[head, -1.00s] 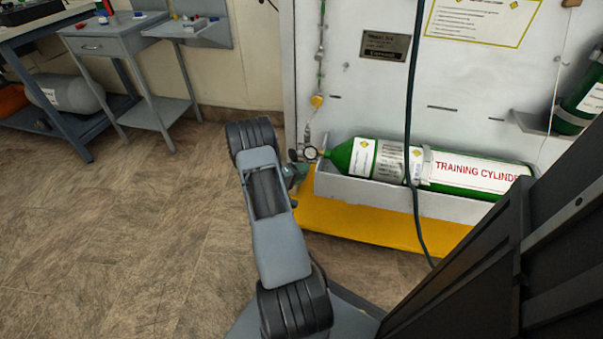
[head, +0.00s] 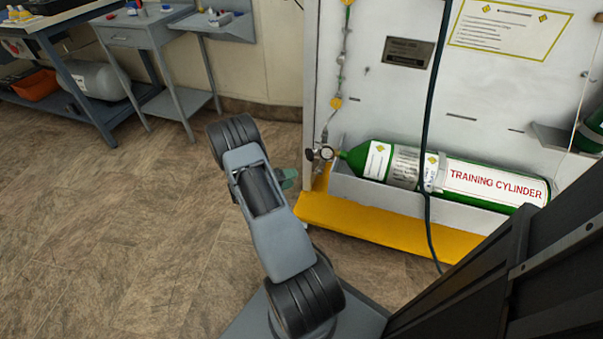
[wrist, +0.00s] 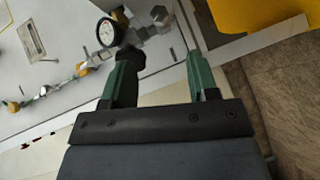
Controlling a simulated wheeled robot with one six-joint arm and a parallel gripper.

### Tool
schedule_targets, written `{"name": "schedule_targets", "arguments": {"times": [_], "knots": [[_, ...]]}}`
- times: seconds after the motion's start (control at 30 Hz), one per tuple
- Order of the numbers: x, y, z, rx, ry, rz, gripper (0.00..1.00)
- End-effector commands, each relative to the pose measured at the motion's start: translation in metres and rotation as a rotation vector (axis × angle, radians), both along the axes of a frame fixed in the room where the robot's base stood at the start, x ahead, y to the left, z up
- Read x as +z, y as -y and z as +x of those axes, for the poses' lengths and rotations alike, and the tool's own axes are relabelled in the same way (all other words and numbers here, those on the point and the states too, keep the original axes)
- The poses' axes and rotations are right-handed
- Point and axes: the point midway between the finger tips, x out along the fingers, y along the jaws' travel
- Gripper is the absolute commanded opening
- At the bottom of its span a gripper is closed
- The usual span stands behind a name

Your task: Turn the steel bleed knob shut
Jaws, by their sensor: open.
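The valve assembly with a round white gauge (wrist: 107,31) shows in the wrist view. A small silver knob-like part (wrist: 160,17), which looks like the steel bleed knob, sits to the right of the gauge. A dark knob (wrist: 130,58) sits below the gauge, partly behind my left finger. My gripper (wrist: 161,58) is open and empty, its green fingers apart, with the silver part beyond the gap. I cannot tell whether the left finger touches the dark knob. In the head view the gauge (head: 327,152) is left of the cylinder's neck, and my gripper (head: 288,179) is mostly hidden by my arm.
A green training cylinder (head: 490,183) lies in a grey trough (head: 350,188) above a yellow base (head: 375,228). A dark hose (head: 425,130) hangs in front. Grey tables (head: 130,40) stand at the back left. The floor (head: 110,210) at left is clear.

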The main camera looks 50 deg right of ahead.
Motion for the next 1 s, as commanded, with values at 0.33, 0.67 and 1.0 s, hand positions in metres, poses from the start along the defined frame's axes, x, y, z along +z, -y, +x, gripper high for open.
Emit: {"name": "schedule_targets", "arguments": {"times": [0.33,0.67,1.0], "knots": [[0.004,-0.020,0.010,0.000,0.000,-0.001,0.54],[0.005,-0.020,0.012,0.006,0.008,0.000,0.54],[0.081,-0.059,0.134,0.490,0.614,0.211,0.54]]}}
